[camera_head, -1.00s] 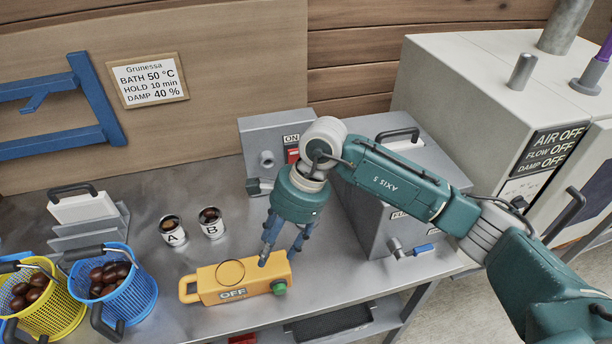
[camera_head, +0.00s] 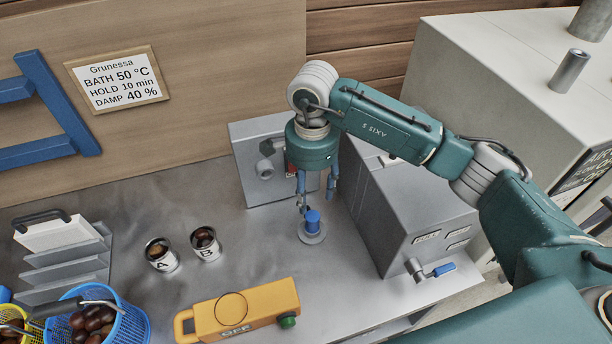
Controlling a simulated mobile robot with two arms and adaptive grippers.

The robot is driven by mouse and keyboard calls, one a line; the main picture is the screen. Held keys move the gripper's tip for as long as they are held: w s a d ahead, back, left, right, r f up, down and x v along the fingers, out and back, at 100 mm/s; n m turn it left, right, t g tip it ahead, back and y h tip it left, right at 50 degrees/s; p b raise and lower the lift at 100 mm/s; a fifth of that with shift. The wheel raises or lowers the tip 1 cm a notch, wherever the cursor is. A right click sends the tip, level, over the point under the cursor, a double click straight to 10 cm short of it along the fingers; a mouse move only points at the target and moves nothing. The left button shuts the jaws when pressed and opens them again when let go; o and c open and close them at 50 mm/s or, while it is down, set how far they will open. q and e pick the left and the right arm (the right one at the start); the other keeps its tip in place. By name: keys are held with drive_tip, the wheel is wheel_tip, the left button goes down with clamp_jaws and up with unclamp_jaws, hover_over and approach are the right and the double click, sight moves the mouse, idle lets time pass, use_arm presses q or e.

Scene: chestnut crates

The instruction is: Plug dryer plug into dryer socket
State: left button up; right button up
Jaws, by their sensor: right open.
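A short blue cylinder, which looks like the dryer plug (camera_head: 313,223), stands upright on a round grey base on the bench. My right gripper (camera_head: 316,199) points down just above and behind it, its blue fingers apart with nothing between them. I cannot tell whether a finger touches the plug. Behind the gripper is a grey wall box (camera_head: 249,148) with a round grey fitting (camera_head: 266,169), perhaps the dryer socket. My arm hides part of this box and its red switch. My left gripper is not in view.
A yellow box (camera_head: 215,320) marked OFF lies in front. Cups A (camera_head: 163,262) and B (camera_head: 207,250) stand left of centre. A grey machine (camera_head: 405,215) with a blue-handled crank stands close on the right. A blue basket (camera_head: 135,325) of chestnuts is front left.

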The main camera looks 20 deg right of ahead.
drive_tip(key=p, duration=0.2)
hover_over(311, 217)
drive_tip(key=f, duration=0.4)
drive_tip(key=shift+s+f, duration=0.1)
drive_tip(key=shift+s, duration=0.1)
drive_tip(key=shift+w+f+p, duration=0.15)
drive_tip(key=shift+f+p, duration=0.15)
drive_tip(key=shift+f, duration=1.25)
drive_tip(key=shift+w+f+p, duration=0.1)
drive_tip(key=shift+f+p, duration=0.15)
drive_tip(key=shift+f, duration=1.3)
clamp_jaws()
drive_tip(key=c, duration=0.9)
unclamp_jaws()
clamp_jaws()
drive_tip(key=shift+r, duration=0.65)
